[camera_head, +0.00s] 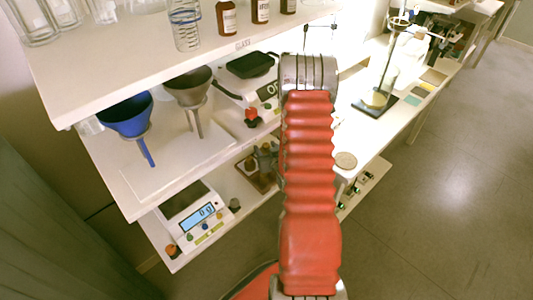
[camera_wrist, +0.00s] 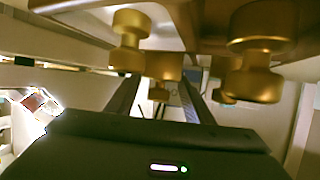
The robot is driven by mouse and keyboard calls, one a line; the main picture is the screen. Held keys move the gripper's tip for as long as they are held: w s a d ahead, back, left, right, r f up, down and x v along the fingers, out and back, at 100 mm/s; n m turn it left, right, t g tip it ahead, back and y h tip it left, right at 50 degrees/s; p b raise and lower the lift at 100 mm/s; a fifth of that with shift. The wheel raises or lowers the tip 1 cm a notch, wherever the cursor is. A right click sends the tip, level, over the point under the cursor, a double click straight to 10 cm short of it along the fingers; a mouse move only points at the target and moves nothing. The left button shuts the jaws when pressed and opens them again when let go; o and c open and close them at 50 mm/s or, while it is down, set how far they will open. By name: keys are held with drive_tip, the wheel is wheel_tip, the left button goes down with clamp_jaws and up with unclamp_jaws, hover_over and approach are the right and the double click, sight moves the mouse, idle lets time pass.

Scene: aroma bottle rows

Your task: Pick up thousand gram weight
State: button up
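Several brass weights (camera_head: 265,158) stand in a wooden holder (camera_head: 262,184) on the lower shelf in the camera_head view, partly hidden behind my red arm. In the camera_wrist view the scene looks upside down, with the weights hanging from the top. One large weight (camera_wrist: 262,52) is at the right and another weight (camera_wrist: 130,42) at the upper left. No markings are readable, so I cannot tell which is the thousand gram one. My gripper (camera_wrist: 160,88) is open, its dark fingers apart, pointing in among the weights. The gripper is hidden in the camera_head view.
A digital scale (camera_head: 197,217) stands left on the lower shelf. Above are a blue funnel (camera_head: 126,115), a grey funnel (camera_head: 188,88) and another scale (camera_head: 250,80). The upper shelf (camera_head: 150,55) with bottles overhangs the area. Open floor (camera_head: 440,200) lies at right.

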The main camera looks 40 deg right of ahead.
sight(266, 144)
clamp_jaws()
idle(0.4)
drive_tip(key=shift+r, duration=0.15)
drive_tip(key=shift+r, duration=0.1)
drive_tip(key=shift+w+r, duration=0.1)
drive_tip(key=shift+r, duration=4.8)
